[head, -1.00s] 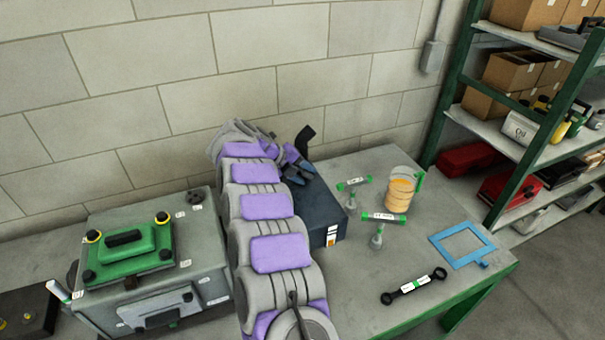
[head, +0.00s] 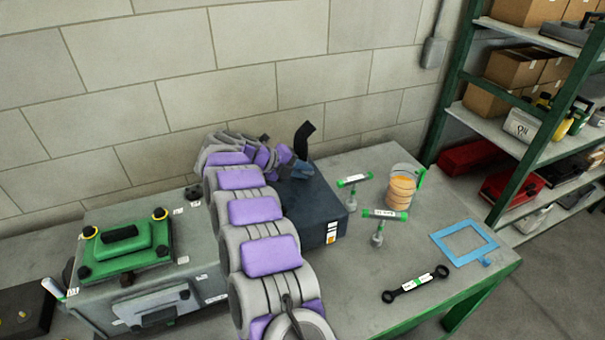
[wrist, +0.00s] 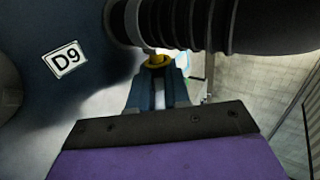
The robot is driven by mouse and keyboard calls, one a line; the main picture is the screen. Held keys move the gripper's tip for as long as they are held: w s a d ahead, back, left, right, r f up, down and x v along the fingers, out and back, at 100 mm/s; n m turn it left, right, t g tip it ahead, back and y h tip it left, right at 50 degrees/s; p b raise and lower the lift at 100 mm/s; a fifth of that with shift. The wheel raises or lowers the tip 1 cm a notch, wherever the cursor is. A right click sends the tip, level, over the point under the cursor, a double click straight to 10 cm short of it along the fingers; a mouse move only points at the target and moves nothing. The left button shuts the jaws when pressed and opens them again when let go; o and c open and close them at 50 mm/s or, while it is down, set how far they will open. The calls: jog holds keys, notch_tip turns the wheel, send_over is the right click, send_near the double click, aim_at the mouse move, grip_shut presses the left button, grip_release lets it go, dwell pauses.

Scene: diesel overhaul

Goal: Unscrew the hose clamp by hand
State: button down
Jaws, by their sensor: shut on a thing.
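A black ribbed hose (wrist: 205,25) crosses the top of the wrist view. It also rises as a bent black pipe (head: 303,138) from the dark blue unit in the head view. A pale metal band (wrist: 132,22), apparently the hose clamp, shows at the hose's left end. A yellow knob (wrist: 157,61) sits just below the hose. My gripper (wrist: 158,78) is shut on this knob, its two dark blue fingers pointing up at it. In the head view my gripper (head: 300,169) is beside the base of the pipe, and its grip is too small to make out.
The dark blue unit (head: 325,207) bears a D9 label (wrist: 65,58). A grey case with a green top (head: 125,250) stands left. A jar of orange discs (head: 401,190), a blue frame (head: 464,243) and a black wrench (head: 415,284) lie right.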

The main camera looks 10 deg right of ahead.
jog(key=shift+s+a+f+h+b, duration=0.15)
jog(key=shift+f+h+b, duration=0.4)
jog(key=shift+h, duration=0.35)
jog(key=shift+r, duration=0.25)
jog(key=c, duration=1.1)
grip_release()
jog(key=shift+a+r, duration=0.1)
jog(key=shift+a, duration=0.05)
jog(key=p+v, duration=0.1)
jog(key=v, duration=0.6)
jog(key=p+v, duration=0.1)
jog(key=v, duration=0.7)
jog(key=shift+a, duration=0.35)
jog(key=shift+s+a+r+p, duration=0.1)
jog(key=shift+a+p, duration=0.1)
jog(key=shift+a, duration=0.2)
jog(key=shift+s+a+p, duration=0.1)
jog(key=shift+a+p, duration=0.05)
jog(key=shift+a, duration=0.25)
